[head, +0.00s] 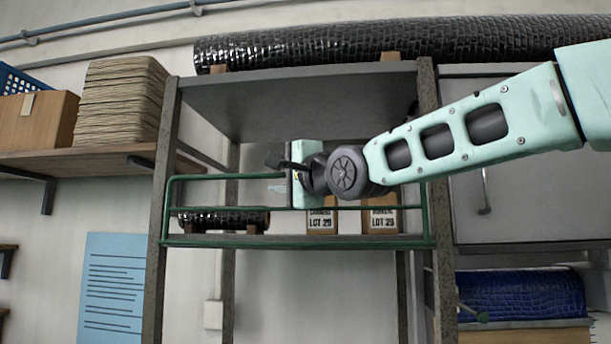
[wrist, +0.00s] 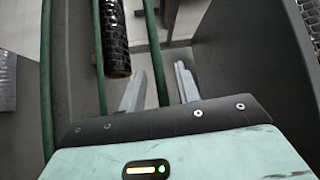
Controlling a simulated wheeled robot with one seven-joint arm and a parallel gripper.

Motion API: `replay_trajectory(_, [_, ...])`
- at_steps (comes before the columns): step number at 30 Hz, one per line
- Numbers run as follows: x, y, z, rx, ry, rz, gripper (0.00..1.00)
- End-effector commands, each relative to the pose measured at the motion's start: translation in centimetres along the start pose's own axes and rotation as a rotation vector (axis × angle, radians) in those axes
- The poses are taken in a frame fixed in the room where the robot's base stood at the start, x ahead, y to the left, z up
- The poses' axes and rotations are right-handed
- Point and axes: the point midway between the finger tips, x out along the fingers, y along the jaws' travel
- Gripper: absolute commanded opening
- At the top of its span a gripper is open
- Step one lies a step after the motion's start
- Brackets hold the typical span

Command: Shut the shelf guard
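The shelf guard is a green tube frame (head: 215,243) spanning the front of the shelf between its posts, with a top, a middle and a bottom rail. I cannot tell how far it leans. My gripper (head: 277,188) is at the guard's top rail near its middle; the arm covers part of that rail. In the wrist view my gripper (wrist: 160,72) has its two grey fingers apart. A green guard rail (wrist: 154,45) runs through the gap between them; contact is not clear.
A dark textured roll (head: 222,220) and two labelled boxes (head: 321,222) (head: 380,220) stand on the shelf behind the guard. A long black roll (head: 390,42) lies on top of the rack. A grey cabinet (head: 540,200) stands to the right.

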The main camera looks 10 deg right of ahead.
Motion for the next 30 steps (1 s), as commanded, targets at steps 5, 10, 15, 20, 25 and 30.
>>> replay_trajectory(5, [-3.3,-0.2,0.0,-0.004,0.001,-0.003,0.32])
replay_trajectory(10, [-7.2,-0.3,0.1,-0.002,0.000,-0.003,0.32])
replay_trajectory(15, [-11.3,-0.1,0.1,0.001,-0.001,-0.003,0.32])
replay_trajectory(20, [-11.7,0.5,0.1,-0.003,0.015,-0.009,0.32])
replay_trajectory(25, [-12.5,0.5,0.0,-0.004,0.018,-0.010,0.32])
replay_trajectory(30, [-13.4,0.6,0.1,0.001,0.007,-0.006,0.32])
